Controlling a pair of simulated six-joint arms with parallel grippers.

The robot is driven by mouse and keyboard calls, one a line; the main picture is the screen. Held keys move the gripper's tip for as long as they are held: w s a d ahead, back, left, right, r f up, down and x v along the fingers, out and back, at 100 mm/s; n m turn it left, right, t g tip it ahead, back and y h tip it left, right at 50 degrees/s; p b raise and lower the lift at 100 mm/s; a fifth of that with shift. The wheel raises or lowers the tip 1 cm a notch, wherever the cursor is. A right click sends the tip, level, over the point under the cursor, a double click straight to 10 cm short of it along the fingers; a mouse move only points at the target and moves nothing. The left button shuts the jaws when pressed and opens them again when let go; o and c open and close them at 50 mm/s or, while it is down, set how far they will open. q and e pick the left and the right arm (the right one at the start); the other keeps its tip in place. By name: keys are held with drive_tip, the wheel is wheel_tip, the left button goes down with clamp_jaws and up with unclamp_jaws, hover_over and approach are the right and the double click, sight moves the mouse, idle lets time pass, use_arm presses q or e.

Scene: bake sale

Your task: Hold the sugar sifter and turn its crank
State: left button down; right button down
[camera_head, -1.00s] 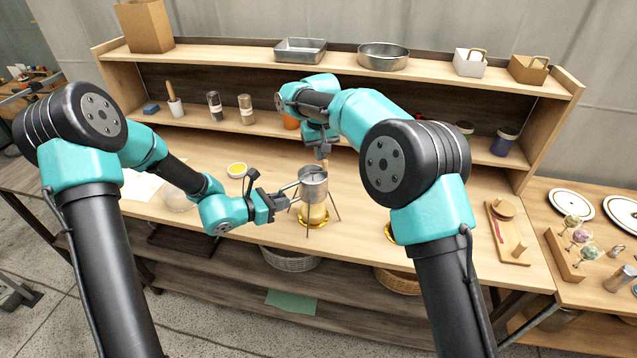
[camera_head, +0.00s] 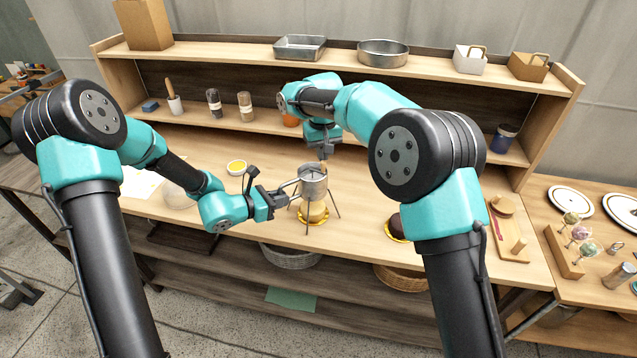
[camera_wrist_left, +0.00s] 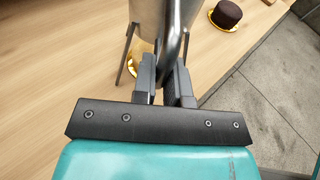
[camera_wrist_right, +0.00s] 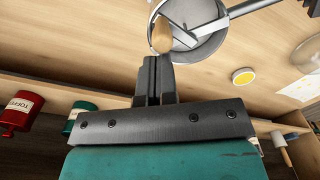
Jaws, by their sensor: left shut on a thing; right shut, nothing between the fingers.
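The metal sugar sifter (camera_head: 313,183) stands over a stand with splayed legs, above a pale cake (camera_head: 314,210) on a gold plate. My left gripper (camera_head: 287,197) is shut on the sifter's side handle (camera_wrist_left: 173,50). In the right wrist view the sifter's open top (camera_wrist_right: 195,28) shows, with a crank and its wooden knob (camera_wrist_right: 162,36). My right gripper (camera_head: 323,158) is above the sifter, shut and empty. In the right wrist view its fingertips (camera_wrist_right: 156,62) are right by the knob; I cannot tell whether they touch it.
A yellow-filled bowl (camera_head: 237,168) stands left of the sifter. A dark cake (camera_head: 396,225) on a gold plate is at the right, partly behind my right arm. Jars stand on the shelf (camera_head: 188,120) behind. Bare tabletop lies around the stand.

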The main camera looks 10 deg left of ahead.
drive_tip(key=shift+w, duration=0.15)
drive_tip(key=shift+r, duration=0.1)
drive_tip(key=shift+r, duration=1.65)
drive_tip(key=s, duration=0.6)
drive_tip(key=shift+s, duration=0.3)
drive_tip(key=shift+f, duration=0.1)
drive_tip(key=shift+f, duration=1.7)
